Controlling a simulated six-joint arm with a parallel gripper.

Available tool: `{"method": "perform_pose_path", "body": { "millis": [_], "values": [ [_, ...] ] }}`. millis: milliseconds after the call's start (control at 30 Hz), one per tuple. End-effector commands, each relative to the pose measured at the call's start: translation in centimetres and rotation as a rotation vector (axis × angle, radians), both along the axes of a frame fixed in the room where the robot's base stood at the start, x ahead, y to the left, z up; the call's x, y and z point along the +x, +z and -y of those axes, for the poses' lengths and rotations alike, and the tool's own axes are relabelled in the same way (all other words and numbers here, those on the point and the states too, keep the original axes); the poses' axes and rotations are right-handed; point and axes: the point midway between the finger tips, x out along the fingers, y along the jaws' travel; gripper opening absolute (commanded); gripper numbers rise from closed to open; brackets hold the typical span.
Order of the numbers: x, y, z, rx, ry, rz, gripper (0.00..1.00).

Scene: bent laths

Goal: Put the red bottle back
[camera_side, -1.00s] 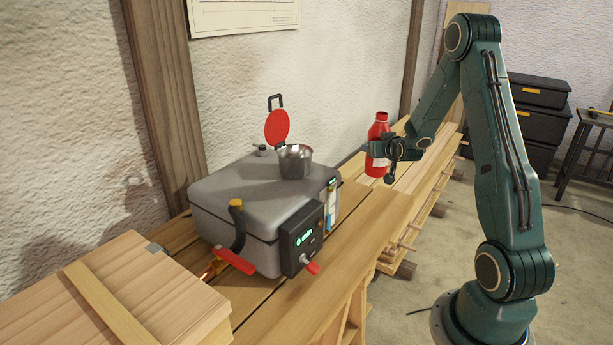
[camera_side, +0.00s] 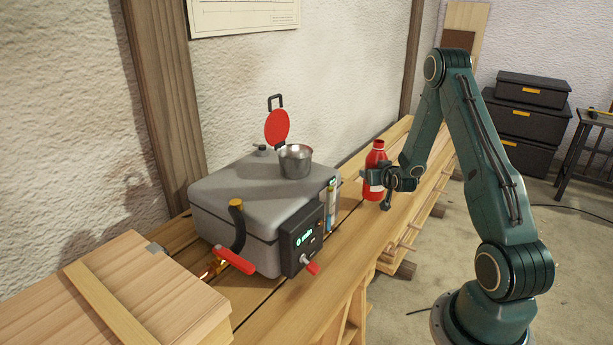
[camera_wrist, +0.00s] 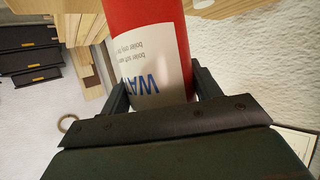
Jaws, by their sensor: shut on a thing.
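The red bottle (camera_side: 376,160) has a white label and stands upright in my gripper (camera_side: 374,181) at the right part of the bench in the side view. In the wrist view the bottle (camera_wrist: 148,30) fills the top middle, its label with blue letters between the two fingers of my gripper (camera_wrist: 158,88). My gripper is shut on the bottle. The bottle's base is low, close to the bench top; I cannot tell whether it touches.
A grey boiler box (camera_side: 250,200) with an open metal filler cup (camera_side: 295,162) and raised red lid (camera_side: 277,128) stands left of the bottle. A wooden box (camera_side: 150,290) is at the front left. Laths (camera_side: 425,190) lie behind and right. Bench top is clear between boiler and bottle.

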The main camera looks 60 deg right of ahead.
Motion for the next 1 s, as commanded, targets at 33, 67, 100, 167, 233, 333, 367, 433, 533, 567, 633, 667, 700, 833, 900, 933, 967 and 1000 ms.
{"method": "perform_pose_path", "body": {
  "millis": [33,67,100,167,233,333,367,433,533,567,633,667,700,833,900,933,967,1000],
  "values": [
    [0.0,-0.5,0.0,0.001,0.000,-0.001,0.36],
    [0.0,-0.8,0.0,0.002,0.000,-0.002,0.36],
    [0.0,-1.1,0.0,0.001,0.000,-0.001,0.36],
    [0.0,-1.8,0.0,0.001,0.000,-0.001,0.36],
    [0.0,-2.4,0.0,0.001,0.000,-0.001,0.36],
    [0.0,-3.1,0.0,0.001,0.000,-0.001,0.36],
    [0.0,-3.2,0.0,0.001,0.000,-0.001,0.36],
    [0.0,-3.3,0.0,0.000,0.000,0.000,0.36],
    [0.0,-3.3,0.0,0.000,0.000,0.000,0.36],
    [0.0,-3.3,0.0,0.000,0.000,0.000,0.36],
    [0.0,-3.3,0.0,0.000,0.000,0.000,0.36],
    [0.0,-3.3,0.0,0.000,0.000,0.000,0.36],
    [0.0,-3.3,0.0,0.000,0.000,0.000,0.36],
    [0.0,-3.6,0.0,0.001,0.000,-0.001,0.36],
    [0.0,-3.6,0.0,0.001,0.000,-0.001,0.76],
    [0.0,-3.6,0.0,0.001,0.000,-0.001,0.82],
    [0.0,-3.6,0.0,0.001,0.000,-0.001,0.84],
    [0.0,-3.6,0.0,0.001,0.000,-0.001,0.84]
  ]
}}
